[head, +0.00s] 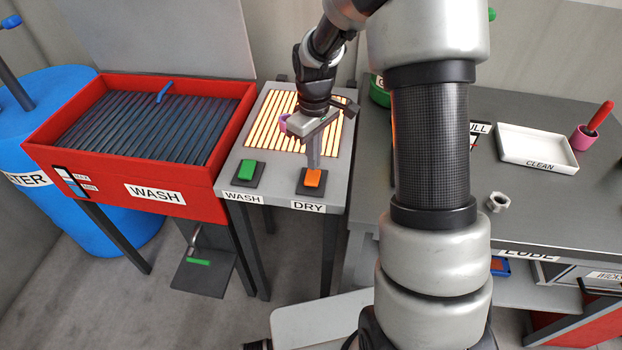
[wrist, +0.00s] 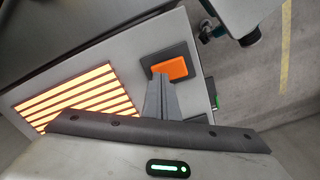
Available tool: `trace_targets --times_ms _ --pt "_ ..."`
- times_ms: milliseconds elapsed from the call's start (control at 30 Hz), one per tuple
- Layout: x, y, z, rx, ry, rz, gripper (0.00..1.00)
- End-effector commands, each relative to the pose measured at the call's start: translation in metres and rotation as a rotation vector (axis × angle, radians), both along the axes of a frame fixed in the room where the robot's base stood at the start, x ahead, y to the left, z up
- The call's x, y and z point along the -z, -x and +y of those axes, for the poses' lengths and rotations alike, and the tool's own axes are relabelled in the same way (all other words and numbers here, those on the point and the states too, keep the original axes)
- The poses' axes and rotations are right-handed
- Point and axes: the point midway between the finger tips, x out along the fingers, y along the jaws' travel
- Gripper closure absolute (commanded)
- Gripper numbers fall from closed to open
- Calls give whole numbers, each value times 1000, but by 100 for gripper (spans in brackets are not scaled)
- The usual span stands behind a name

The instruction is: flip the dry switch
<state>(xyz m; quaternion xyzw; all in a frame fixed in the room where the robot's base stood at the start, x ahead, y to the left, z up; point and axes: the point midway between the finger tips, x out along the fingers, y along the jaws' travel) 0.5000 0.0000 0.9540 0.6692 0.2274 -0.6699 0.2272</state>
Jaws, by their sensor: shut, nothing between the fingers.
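The dry switch is an orange rocker (head: 313,179) on a dark base, above the DRY label (head: 308,207) on the grey stand (head: 228,190). In the wrist view the orange switch (wrist: 165,68) lies just beyond my fingertips. My gripper (head: 313,166) is shut and empty, pointing down at the switch's far edge. The tips are at or very near it; I cannot tell whether they touch. The slatted panel (head: 258,132) behind it glows orange-yellow. My gripper partly covers that panel and a pink object (head: 284,122).
A green switch (head: 246,169) above the WASH label stands left of the dry switch. The red WASH basin (head: 110,190) is further left. On the right bench are a CLEAN tray (head: 535,150), a nut (head: 497,202) and a pink cup (head: 584,139).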

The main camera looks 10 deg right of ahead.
Motion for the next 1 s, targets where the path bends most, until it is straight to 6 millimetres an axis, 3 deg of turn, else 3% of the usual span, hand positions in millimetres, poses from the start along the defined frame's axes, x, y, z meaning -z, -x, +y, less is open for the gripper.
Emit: trace_targets --times_ms 600,1000 --pt "-53 0 0 0 -1 -1 100" --pt "-56 0 0 0 -1 -1 100"
